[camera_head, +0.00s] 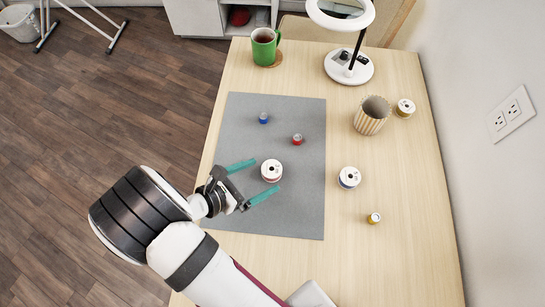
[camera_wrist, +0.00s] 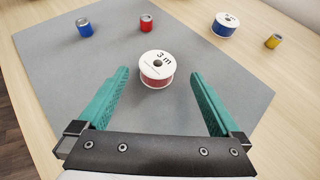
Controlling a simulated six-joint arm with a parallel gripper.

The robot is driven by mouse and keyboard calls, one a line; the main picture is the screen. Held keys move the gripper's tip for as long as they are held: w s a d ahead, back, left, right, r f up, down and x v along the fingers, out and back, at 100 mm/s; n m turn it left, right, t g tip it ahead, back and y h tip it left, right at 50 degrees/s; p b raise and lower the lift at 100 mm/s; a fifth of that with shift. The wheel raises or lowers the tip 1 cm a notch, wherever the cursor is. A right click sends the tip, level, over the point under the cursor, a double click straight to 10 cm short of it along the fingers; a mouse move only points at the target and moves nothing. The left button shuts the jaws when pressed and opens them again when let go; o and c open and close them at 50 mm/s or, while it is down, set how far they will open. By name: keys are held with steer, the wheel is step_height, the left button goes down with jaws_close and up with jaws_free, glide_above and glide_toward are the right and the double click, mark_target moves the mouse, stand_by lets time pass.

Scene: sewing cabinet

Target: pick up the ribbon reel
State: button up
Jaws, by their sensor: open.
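A ribbon reel (camera_head: 271,171) with white flanges and red ribbon lies flat on the grey mat (camera_head: 296,222). In the wrist view this reel (camera_wrist: 157,70) shows "3 m" on its top. My gripper (camera_head: 259,180) is open, its teal fingers pointing toward the reel. In the wrist view the fingertips of my gripper (camera_wrist: 158,74) are on either side of the reel, with gaps on both sides. A second reel with blue ribbon (camera_head: 349,177) stands on the table right of the mat; it also shows in the wrist view (camera_wrist: 226,25).
A blue spool (camera_head: 263,118) and a red spool (camera_head: 297,139) stand on the mat. A yellow spool (camera_head: 374,218), a striped cup (camera_head: 372,115) and a yellow-edged reel (camera_head: 405,108) are at right. A green mug (camera_head: 265,46) and lamp (camera_head: 349,66) stand at the back.

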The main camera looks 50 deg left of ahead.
mark_target(268, 171)
steer(key=x, duration=0.4)
steer(key=shift+a, duration=0.2)
steer(key=shift+s, duration=0.1)
steer(key=c, duration=1.4)
